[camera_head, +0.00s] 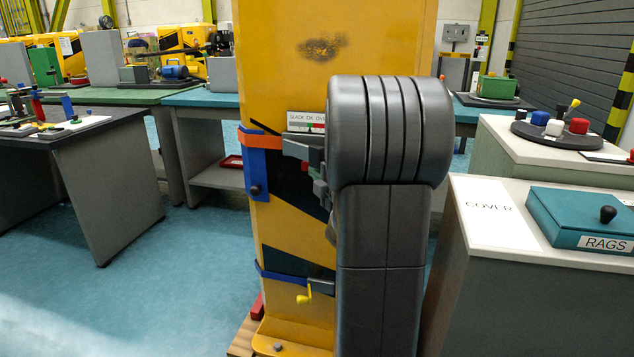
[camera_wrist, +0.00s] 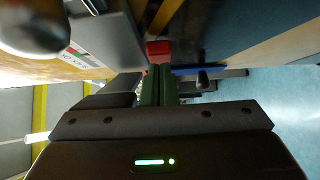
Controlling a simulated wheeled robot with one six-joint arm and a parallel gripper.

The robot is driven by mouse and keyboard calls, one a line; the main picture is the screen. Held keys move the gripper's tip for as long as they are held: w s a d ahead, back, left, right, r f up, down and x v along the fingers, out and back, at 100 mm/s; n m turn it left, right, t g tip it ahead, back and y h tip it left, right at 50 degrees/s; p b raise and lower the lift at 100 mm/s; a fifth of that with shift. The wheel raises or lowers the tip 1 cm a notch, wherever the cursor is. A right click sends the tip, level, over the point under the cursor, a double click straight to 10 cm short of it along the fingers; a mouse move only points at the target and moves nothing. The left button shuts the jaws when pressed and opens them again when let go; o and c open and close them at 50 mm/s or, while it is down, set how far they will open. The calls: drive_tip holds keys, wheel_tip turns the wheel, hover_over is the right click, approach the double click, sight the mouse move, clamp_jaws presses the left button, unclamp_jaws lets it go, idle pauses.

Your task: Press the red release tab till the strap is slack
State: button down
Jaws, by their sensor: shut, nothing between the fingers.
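The red release tab (camera_wrist: 158,48) shows in the wrist view, right at the ends of my shut, empty gripper's (camera_wrist: 158,68) green fingers. I cannot tell whether they touch it or stop just short. A grey housing (camera_wrist: 108,38) lies beside the tab.
At right stand a grey cabinet (camera_head: 470,265) marked COVER and a teal RAGS box (camera_head: 580,215). A dark table (camera_head: 100,150) stands at left, with open floor (camera_head: 190,260) between.

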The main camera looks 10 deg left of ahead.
drive_tip(key=shift+w, duration=0.3)
